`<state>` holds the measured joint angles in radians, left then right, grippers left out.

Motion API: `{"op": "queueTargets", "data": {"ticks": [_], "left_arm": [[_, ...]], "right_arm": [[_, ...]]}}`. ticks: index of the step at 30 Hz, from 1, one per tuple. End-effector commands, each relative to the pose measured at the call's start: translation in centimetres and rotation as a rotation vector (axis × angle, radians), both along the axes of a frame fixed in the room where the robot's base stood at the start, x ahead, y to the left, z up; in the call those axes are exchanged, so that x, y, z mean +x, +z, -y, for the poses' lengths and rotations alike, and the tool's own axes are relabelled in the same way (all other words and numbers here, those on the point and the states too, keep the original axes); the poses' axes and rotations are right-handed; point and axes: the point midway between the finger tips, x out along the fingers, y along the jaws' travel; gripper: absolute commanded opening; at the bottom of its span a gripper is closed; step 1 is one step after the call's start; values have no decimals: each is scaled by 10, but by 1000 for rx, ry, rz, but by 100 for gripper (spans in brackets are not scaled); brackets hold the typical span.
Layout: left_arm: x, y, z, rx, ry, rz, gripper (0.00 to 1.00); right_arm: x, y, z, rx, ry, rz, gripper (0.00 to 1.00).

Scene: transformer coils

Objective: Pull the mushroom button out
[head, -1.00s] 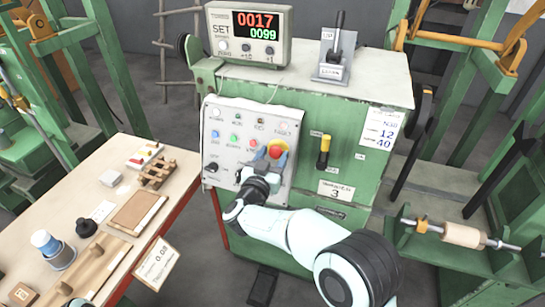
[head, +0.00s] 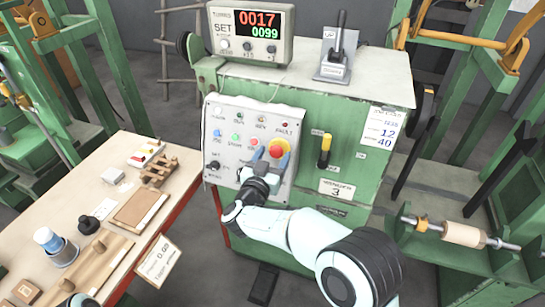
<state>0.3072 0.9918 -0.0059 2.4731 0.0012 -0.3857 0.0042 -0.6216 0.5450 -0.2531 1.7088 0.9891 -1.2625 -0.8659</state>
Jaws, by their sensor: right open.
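The mushroom button (head: 278,149) is a red dome with a yellow surround, on the right part of the grey control panel (head: 232,187). My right gripper (head: 271,156) is in front of the panel, with its blue fingers apart on either side of the button. Whether the fingers touch it cannot be told. My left gripper (head: 77,301) shows only as a dark part at the bottom left edge, too little to tell its state.
The panel carries several small buttons and lamps beside my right gripper. A counter box (head: 250,32) and a lever unit (head: 336,62) stand on the green cabinet (head: 335,150). A wooden table (head: 115,235) with several items stands at the left.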

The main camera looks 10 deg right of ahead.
Motion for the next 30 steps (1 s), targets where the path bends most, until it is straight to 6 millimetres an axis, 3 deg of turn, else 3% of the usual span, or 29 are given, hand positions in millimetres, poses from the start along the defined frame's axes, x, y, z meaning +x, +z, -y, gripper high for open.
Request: {"op": "queueTargets", "data": {"ticks": [5,18,24,30], "left_arm": [[-1,-3,0,0,0,-1,0],[-4,-13,0,0,0,-6,0],[-5,-14,0,0,0,-6,0],[-5,-14,0,0,0,-6,0]], "right_arm": [[-16,0,-12,1,5,-1,67],[-93,0,-64,0,5,0,67],[-109,0,-74,1,2,1,67],[-111,0,-75,1,1,1,67]]}}
